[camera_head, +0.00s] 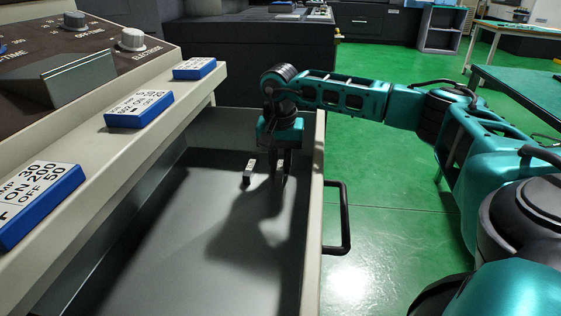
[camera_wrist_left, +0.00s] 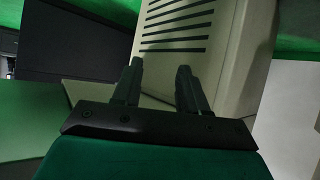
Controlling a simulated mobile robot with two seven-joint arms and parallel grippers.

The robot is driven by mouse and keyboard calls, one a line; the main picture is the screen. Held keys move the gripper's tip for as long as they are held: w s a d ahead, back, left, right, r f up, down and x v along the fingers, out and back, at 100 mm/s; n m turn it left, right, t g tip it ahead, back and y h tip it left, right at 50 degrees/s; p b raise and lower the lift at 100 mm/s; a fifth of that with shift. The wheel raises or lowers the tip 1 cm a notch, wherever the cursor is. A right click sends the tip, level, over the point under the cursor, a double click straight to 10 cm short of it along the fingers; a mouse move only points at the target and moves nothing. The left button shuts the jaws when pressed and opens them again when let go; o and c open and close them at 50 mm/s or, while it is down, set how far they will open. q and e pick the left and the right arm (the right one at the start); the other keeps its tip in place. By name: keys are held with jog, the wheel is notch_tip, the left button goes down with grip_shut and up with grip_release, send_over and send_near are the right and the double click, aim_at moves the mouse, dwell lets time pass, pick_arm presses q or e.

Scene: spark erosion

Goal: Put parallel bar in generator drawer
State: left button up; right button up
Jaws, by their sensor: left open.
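The generator drawer (camera_head: 317,200) is open in the head view, with a grey floor and a black handle on its right side. My left gripper (camera_wrist_left: 159,84) is open and empty in the left wrist view, away from the drawer.
The generator's sloped panel with knobs (camera_head: 132,40) stands left above the drawer. Several blue-edged label blocks (camera_head: 140,108) lie on its ledge. A vented beige cabinet (camera_wrist_left: 185,30) is beyond my left fingers. Green floor (camera_head: 375,220) is clear right of the drawer. A table (camera_head: 525,95) stands far right.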

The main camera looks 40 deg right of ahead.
aim_at(280, 167)
pick_arm(q)
jog(key=shift+f, duration=0.15)
pick_arm(e)
jog(key=o, duration=0.4)
jog(key=shift+c, duration=0.2)
pick_arm(q)
jog(key=shift+a, duration=0.1)
jog(key=shift+s+a+r+y+p, duration=0.15)
jog(key=shift+a+r+p, duration=0.25)
jog(key=shift+p, duration=0.55)
jog(key=shift+s+a+r+y+p, duration=0.15)
jog(key=shift+r+p, duration=0.3)
jog(key=shift+p, duration=0.45)
pick_arm(e)
notch_tip(280, 167, up, 12)
jog(key=shift+s+a+r, duration=0.15)
jog(key=shift+s+a, duration=0.1)
jog(key=shift+a, duration=0.05)
